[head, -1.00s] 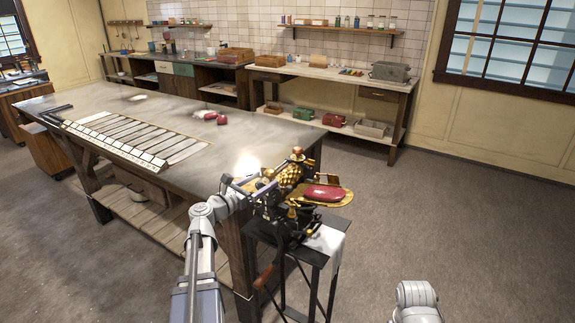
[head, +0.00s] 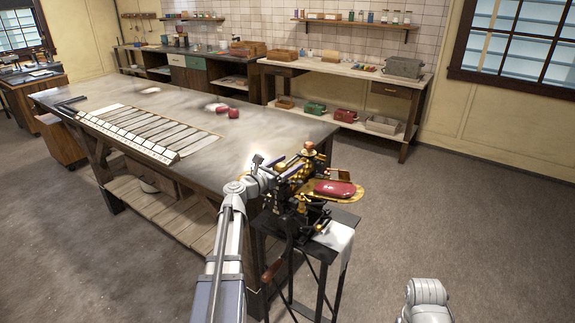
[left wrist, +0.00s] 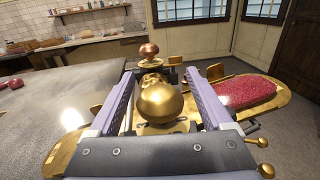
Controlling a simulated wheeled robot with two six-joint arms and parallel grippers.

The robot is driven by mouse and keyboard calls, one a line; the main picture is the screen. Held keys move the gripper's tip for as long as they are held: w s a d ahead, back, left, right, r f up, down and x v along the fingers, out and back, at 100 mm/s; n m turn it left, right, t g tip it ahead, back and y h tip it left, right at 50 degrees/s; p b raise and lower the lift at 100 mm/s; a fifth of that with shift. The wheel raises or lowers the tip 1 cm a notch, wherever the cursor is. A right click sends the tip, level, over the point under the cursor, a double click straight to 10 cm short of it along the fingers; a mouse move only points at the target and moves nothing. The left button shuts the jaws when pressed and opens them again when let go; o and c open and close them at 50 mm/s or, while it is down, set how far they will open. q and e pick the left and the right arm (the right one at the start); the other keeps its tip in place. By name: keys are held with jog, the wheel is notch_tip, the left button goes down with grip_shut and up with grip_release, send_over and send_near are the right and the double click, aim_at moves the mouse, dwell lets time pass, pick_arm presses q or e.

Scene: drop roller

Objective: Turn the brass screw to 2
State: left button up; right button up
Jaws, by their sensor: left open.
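The brass drop roller machine (head: 312,195) stands on a small dark stand at the corner of the big table. In the left wrist view a round brass knob (left wrist: 160,101), apparently the head of the brass screw, sits between the two fingers. My left gripper (head: 284,168) is open over the machine, one finger on each side of the knob, with gaps visible. In the left wrist view the fingers (left wrist: 158,76) point away past the knob.
A copper-coloured ball (left wrist: 149,50) stands just beyond the knob. A red slab (head: 335,188) lies on the machine's brass tray at the right. The big table (head: 180,95) is close on the left. Open floor (head: 450,200) lies to the right.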

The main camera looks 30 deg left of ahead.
pick_arm(q)
jog(key=shift+c, duration=0.2)
grip_shut()
dwell(0.6)
jog(key=shift+y, duration=0.3)
jog(key=n+y, duration=0.2)
jog(key=shift+a+y, duration=0.1)
jog(key=shift+y, duration=0.3)
jog(key=n+y, duration=0.2)
jog(key=y, duration=0.1)
jog(key=a+n+g+y, duration=0.1)
jog(key=n+y, duration=0.2)
jog(key=y, duration=0.1)
jog(key=shift+a, duration=0.15)
jog(key=n+g+y, duration=0.2)
jog(key=y, duration=0.1)
jog(key=a+n+g+y, duration=0.1)
jog(key=y, duration=0.1)
jog(key=shift+s+n, duration=0.3)
jog(key=shift+s+a+n+g+y, duration=0.1)
jog(key=shift+n+g+y, duration=0.4)
jog(key=shift+y, duration=0.2)
jog(key=shift+s+g, duration=0.1)
jog(key=shift+g, duration=0.2)
